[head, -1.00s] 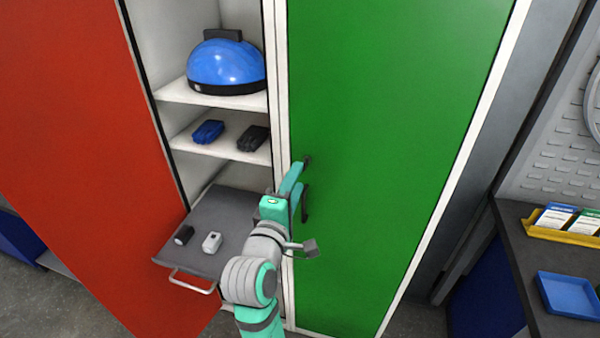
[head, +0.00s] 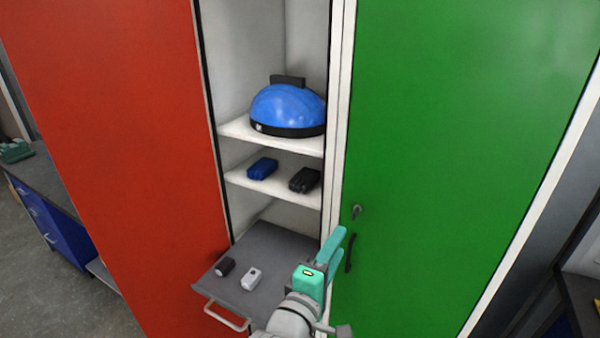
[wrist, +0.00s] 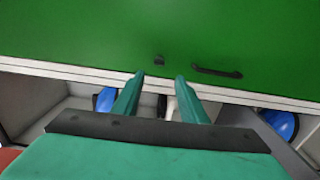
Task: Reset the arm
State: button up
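My gripper (head: 333,246) is in front of the edge between the open cabinet bay and the green door (head: 450,150). In the wrist view, the two teal fingers of my gripper (wrist: 160,82) stand apart with nothing between them. Beyond the fingertips, the green door (wrist: 160,30) shows its black handle (wrist: 217,72) and a small dark lock (wrist: 159,60). In the head view, the black handle (head: 349,252) is just right of my gripper. I cannot tell whether the fingers touch the door.
The red door (head: 110,130) stands left of the bay. A blue helmet (head: 287,108) sits on the upper shelf, with a blue pack (head: 262,168) and a black pack (head: 304,179) below. A pulled-out grey drawer tray (head: 270,245) holds a black item (head: 225,266) and a white item (head: 251,278).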

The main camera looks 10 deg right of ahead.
jog(key=s+a+f+m+y, duration=0.15)
jog(key=s+a+f, duration=0.25)
jog(key=f, duration=0.4)
jog(key=s+a+f+t+y, duration=0.1)
jog(key=s+a+f+y, duration=0.25)
jog(key=f, duration=0.45)
jog(key=s+a+f+m+y, duration=0.1)
jog(key=s+a+f+y, duration=0.2)
jog(key=f, duration=0.5)
jog(key=s+a+f+m+y, duration=0.1)
jog(key=s+m, duration=0.3)
jog(key=s, duration=0.8)
jog(key=s+a+f+m+y, duration=0.1)
jog(key=s+f+m, duration=0.2)
jog(key=s, duration=1)
jog(key=shift+s+a+f+m+g, duration=0.3)
jog(key=shift+f+m, duration=0.1)
jog(key=shift+m, duration=0.55)
